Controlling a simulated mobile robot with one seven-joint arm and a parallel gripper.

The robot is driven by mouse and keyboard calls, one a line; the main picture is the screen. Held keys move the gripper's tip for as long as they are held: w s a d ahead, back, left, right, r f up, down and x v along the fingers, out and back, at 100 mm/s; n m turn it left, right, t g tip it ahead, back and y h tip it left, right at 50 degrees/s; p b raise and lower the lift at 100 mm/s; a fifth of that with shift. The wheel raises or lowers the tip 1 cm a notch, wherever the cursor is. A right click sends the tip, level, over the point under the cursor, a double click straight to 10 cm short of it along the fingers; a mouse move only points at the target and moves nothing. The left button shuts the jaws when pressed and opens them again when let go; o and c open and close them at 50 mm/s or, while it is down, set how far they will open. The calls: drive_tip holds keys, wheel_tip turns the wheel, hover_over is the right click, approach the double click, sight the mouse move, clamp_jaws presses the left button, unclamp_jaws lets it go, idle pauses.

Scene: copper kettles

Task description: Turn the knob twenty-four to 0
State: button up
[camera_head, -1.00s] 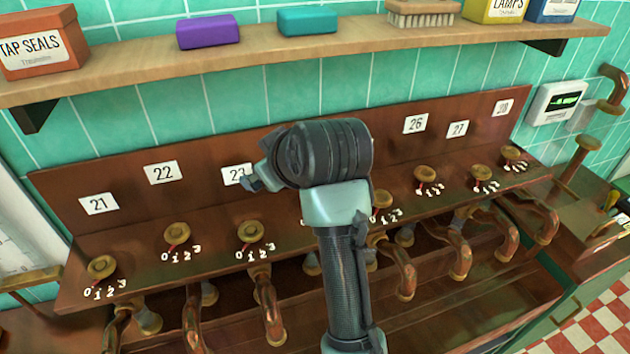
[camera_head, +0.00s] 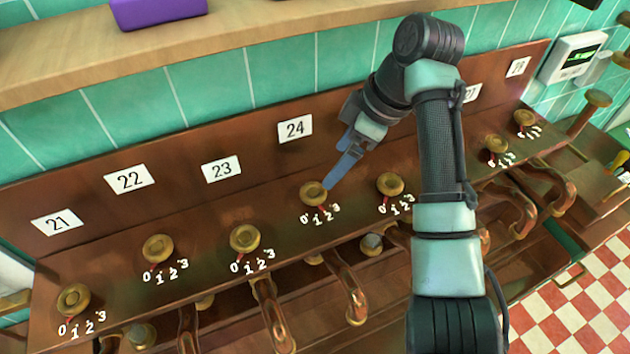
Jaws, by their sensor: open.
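Knob twenty-four (camera_head: 313,193) is a round brass knob on the wooden panel, below the white label 24 (camera_head: 295,128). Its scale reads 0, 1, 2, 3 from left to right, and a small red pointer (camera_head: 322,208) seems to show near the 1. My gripper (camera_head: 332,182) reaches down from the upper right with its bluish fingers just at the right edge of this knob. The fingers look close together from this angle but are open. I cannot tell whether they touch the knob.
Knob twenty-three (camera_head: 245,240) stands to the left and another brass knob (camera_head: 390,185) close to the right. Copper pipes (camera_head: 350,292) curve out below the panel. A wooden shelf (camera_head: 230,40) runs above. My arm hides label 26 and part of the row.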

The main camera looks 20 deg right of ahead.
sight(314, 191)
drive_tip(key=p+x, duration=0.3)
drive_tip(key=x, duration=0.7)
drive_tip(key=shift+w+f, duration=0.1)
drive_tip(key=shift+f, duration=0.1)
drive_tip(key=c, duration=1.4)
drive_tip(key=shift+o, duration=0.2)
